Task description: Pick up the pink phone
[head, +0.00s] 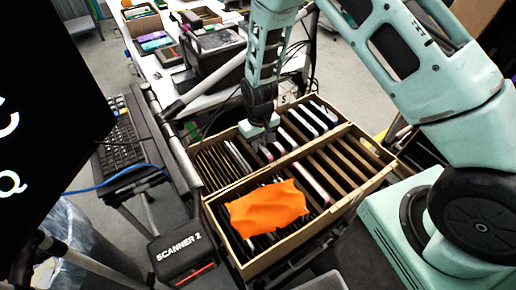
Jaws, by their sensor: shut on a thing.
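A wide cardboard carton (378,178) with slotted rows holds several phones standing on edge. My gripper (264,143) points down into its far row, near the middle, and is shut on a thin phone (267,154) among the slots. Its lower part is hidden in the carton, and its colour is too small to tell surely. A pinkish phone edge (314,184) shows in the near row, just right of an orange cloth. Other pale and dark phones stand on both sides of my gripper.
The orange cloth (266,208) lies over part of the near row. A box marked SCANNER 2 (178,256) stands at the front left, with a keyboard (117,145) behind it. A white table (165,80) with bins stands beyond the carton.

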